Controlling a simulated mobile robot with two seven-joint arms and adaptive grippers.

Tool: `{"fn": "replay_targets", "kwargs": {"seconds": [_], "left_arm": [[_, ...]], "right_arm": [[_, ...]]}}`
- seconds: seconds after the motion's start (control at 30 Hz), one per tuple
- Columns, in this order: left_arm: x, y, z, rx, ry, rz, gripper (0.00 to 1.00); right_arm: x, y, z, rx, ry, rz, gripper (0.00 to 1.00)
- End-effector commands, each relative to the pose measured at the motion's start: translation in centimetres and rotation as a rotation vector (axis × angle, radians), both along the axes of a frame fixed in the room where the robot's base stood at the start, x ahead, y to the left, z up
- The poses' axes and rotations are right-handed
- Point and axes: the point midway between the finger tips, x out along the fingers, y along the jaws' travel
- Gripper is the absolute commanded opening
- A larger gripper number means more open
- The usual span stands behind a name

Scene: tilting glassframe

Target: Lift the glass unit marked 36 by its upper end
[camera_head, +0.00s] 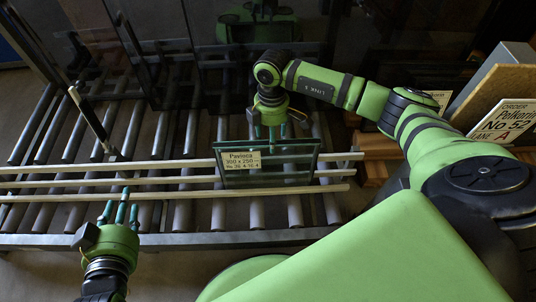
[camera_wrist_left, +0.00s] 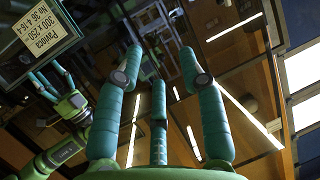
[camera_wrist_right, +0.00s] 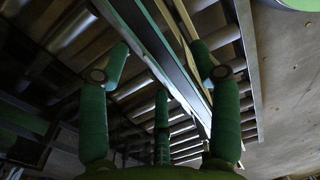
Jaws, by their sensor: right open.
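The glass unit marked 36 (camera_head: 292,165) is a dark pane with a cream label (camera_head: 241,161) reading Pavioca, 300 x 250. It sits across pale slats on the roller conveyor. My right gripper (camera_head: 271,134) is open at its far, upper edge, fingers pointing down to it. In the right wrist view a long glass edge (camera_wrist_right: 160,50) runs between the spread fingers; contact cannot be told. My left gripper (camera_head: 120,206) is open and empty, left of the unit on the near side. The left wrist view shows the label (camera_wrist_left: 38,28) at upper left.
Pale slats (camera_head: 110,182) lie across the roller conveyor (camera_head: 185,214). Dark glass panes and a metal frame (camera_head: 92,118) stand at the back left. At the right, an order board (camera_head: 505,120) marked No 52 leans beside wooden racks. My right arm spans the right side.

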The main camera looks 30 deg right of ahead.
Motion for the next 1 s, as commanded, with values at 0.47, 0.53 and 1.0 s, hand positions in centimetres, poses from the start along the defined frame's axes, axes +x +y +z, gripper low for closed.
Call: {"fn": "replay_targets", "kwargs": {"seconds": [0.47, 0.53, 1.0], "left_arm": [[1.5, -2.4, 6.6, -0.085, -0.358, -0.057, 0.4], [1.4, -2.9, 8.1, -0.103, -0.433, -0.068, 0.4], [0.1, -4.2, 13.7, -0.18, -0.712, -0.115, 0.4]], "right_arm": [[0.2, 1.0, -2.8, 0.003, 0.001, 0.001, 0.63], [0.3, 1.2, -3.3, 0.002, 0.001, 0.001, 0.63], [0.1, 1.3, -5.5, 0.002, 0.0, 0.001, 0.63]]}}
